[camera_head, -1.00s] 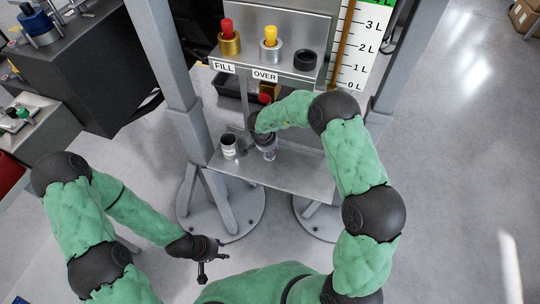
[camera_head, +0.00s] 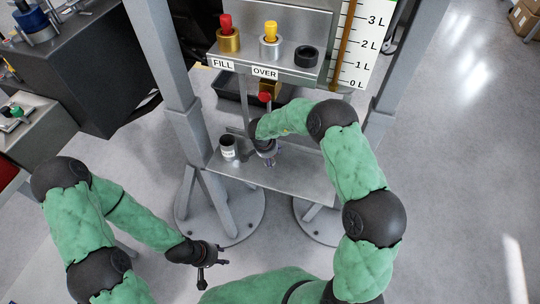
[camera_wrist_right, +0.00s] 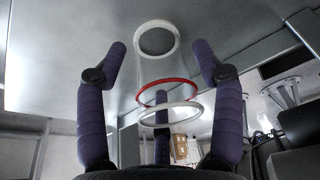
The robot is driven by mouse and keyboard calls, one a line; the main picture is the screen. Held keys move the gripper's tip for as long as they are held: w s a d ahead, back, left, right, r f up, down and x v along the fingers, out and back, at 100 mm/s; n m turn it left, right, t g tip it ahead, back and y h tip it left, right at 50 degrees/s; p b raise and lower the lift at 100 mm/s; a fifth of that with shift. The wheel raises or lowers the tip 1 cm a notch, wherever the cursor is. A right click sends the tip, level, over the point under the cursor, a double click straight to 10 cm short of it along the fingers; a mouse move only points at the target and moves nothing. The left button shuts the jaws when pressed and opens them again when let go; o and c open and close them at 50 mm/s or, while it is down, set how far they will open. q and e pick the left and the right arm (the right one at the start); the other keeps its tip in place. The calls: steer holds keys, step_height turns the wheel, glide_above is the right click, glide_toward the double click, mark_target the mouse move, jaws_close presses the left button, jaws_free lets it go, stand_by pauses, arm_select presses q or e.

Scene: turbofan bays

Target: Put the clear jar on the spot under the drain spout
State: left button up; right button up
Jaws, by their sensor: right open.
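The clear jar (camera_wrist_right: 146,75) shows in the right wrist view as a see-through cylinder with white rims and a red ring. It stands between the spread fingers of my right gripper (camera_wrist_right: 159,62), with space visible on both sides. In the head view my right gripper (camera_head: 268,158) is low over the grey metal shelf, and it hides most of the jar. A valve with a red knob (camera_head: 264,97) and brass body sits behind it. The drain spout's opening and the spot under it cannot be made out. My left gripper (camera_head: 212,262) is open and empty, in front of the shelf.
Grey posts (camera_head: 185,120) flank the shelf. An upper ledge carries brass, steel and black fittings. A black tray (camera_head: 230,87) lies behind.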

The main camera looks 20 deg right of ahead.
steer(key=shift+r, duration=0.35)
steer(key=p+v, duration=0.2)
steer(key=v, duration=0.2)
steer(key=shift+r+p, duration=0.3)
steer(key=shift+p, duration=0.1)
steer(key=s+a+p, duration=0.3)
steer(key=s+a, duration=0.5)
steer(key=a, duration=0.1)
steer(key=s+d+f+n+t+y, duration=0.1)
steer(key=s+d+f+n+y, duration=0.1)
steer(key=s+d+f+n, duration=0.35)
steer(key=s+a+f+g+y, duration=0.1)
steer(key=s+y, duration=0.1)
steer(key=s, duration=0.6)
steer(key=s+a+f+n+g+y, duration=0.1)
steer(key=s+a+y, duration=0.1)
steer(key=s, duration=0.7)
steer(key=shift+f+g, duration=0.2)
steer(key=shift+g, duration=0.2)
steer(key=shift+a, duration=0.15)
